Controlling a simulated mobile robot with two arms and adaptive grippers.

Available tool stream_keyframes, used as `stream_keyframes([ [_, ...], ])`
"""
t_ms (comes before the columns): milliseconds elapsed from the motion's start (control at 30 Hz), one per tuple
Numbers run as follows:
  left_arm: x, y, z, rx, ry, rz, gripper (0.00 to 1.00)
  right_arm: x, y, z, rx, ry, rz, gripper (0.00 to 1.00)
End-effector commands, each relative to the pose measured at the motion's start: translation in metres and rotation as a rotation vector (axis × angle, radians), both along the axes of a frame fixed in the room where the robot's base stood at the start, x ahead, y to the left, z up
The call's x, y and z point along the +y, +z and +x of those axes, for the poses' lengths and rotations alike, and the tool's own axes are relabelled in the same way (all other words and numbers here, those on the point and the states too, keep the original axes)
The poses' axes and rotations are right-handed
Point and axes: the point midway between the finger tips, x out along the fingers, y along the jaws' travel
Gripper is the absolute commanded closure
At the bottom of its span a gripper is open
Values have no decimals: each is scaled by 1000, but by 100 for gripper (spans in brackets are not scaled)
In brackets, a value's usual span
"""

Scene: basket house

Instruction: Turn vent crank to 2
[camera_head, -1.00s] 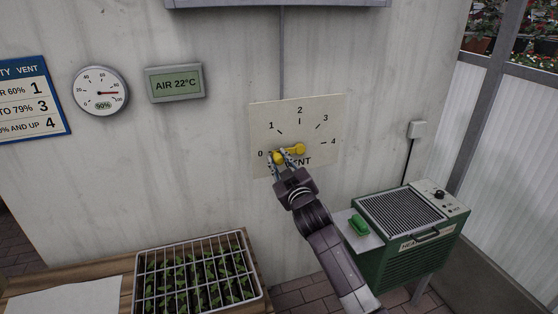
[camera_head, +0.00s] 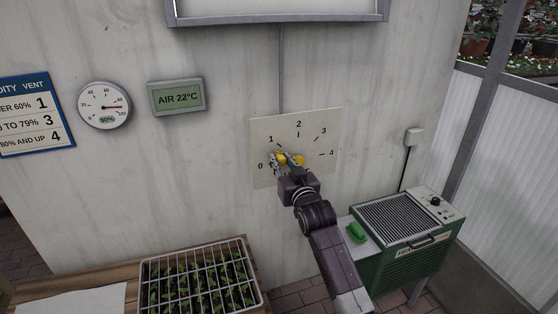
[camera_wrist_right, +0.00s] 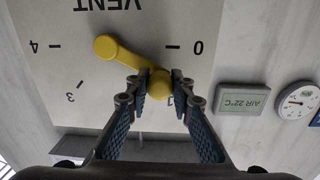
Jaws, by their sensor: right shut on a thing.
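The vent crank (camera_head: 297,161) is a yellow arm with a round knob, mounted on a cream dial panel (camera_head: 325,122) marked 0 to 4. In the right wrist view the picture is upside down; the crank's hub (camera_wrist_right: 105,47) is at the dial's centre and its knob (camera_wrist_right: 160,84) is between my fingers. The arm points between 0 and 1, nearer 1. My right gripper (camera_head: 279,161) is shut on the knob; it also shows in the right wrist view (camera_wrist_right: 160,90). My left gripper is not in view.
A humidity gauge (camera_head: 104,105), an air display (camera_head: 177,97) and a vent chart (camera_head: 35,115) hang left of the panel. Below stand a caged seedling tray (camera_head: 150,262) and a green heater (camera_head: 385,265), with a green object (camera_head: 356,232) beside its grille.

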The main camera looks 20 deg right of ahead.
Motion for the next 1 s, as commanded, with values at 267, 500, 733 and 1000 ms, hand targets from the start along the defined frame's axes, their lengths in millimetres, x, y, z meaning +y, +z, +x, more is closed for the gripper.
stream_keyframes([
  [267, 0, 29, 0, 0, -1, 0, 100, -15, 26, 1, 1, -3, 262, 100],
  [500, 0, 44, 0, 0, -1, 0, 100, -30, 37, 1, 8, -4, 489, 100],
  [733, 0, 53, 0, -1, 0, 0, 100, -46, 44, 2, 14, -5, 701, 100],
  [1000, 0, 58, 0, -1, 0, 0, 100, -63, 47, 2, 19, -5, 901, 100],
])
